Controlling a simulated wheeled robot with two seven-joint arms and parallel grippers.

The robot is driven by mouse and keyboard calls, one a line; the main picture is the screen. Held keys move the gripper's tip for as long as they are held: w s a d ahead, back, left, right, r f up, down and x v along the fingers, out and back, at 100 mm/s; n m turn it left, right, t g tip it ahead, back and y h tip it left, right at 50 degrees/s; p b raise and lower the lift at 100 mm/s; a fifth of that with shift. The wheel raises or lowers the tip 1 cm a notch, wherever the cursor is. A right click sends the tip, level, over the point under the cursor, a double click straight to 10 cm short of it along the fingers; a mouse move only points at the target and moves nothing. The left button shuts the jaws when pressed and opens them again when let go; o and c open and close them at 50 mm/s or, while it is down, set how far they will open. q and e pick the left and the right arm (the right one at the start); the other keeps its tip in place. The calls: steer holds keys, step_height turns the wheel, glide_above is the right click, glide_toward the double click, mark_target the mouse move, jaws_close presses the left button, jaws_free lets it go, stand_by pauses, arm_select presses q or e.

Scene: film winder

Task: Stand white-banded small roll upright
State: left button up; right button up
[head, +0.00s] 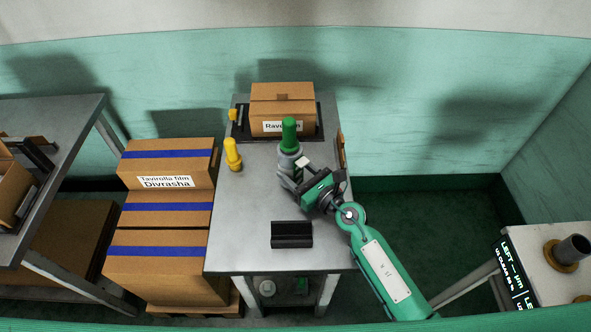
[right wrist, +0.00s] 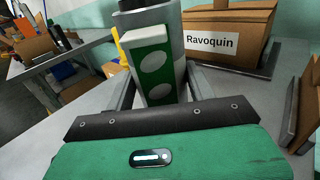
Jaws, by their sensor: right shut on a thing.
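An upright grey cylindrical object with a green top (head: 289,130) stands on the metal table. In the right wrist view its grey body (right wrist: 188,28) rises behind a green plate with white discs and a pale edge (right wrist: 151,62). My right gripper (head: 294,174) reaches it from the front right, with its fingers on either side of the green plate, and is shut on this object. The fingertips are partly hidden. I cannot make out a white band clearly enough to say whether this is the white-banded small roll. My left gripper is not in view.
A yellow object (head: 232,153) stands at the table's left edge. A Ravoquin box (head: 282,97) sits at the back on a dark tray. A black block (head: 291,234) lies near the front. Stacked boxes (head: 165,210) stand left. The table's front left is clear.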

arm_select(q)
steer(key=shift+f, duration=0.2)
arm_select(e)
steer(key=shift+f, duration=0.2)
steer(key=o, duration=1.2)
steer(key=shift+f, duration=0.1)
steer(key=b+v, duration=0.1)
steer(key=v, duration=0.6)
steer(key=shift+s+d+f, duration=0.1)
steer(key=shift+f, duration=0.05)
steer(key=b+v, duration=0.2)
steer(key=v, duration=0.3)
steer(key=shift+s+d, duration=0.2)
steer(key=shift+d, duration=0.05)
steer(key=shift+s+d+r, duration=0.2)
steer(key=shift+s+d, duration=0.05)
steer(key=shift+s, duration=0.05)
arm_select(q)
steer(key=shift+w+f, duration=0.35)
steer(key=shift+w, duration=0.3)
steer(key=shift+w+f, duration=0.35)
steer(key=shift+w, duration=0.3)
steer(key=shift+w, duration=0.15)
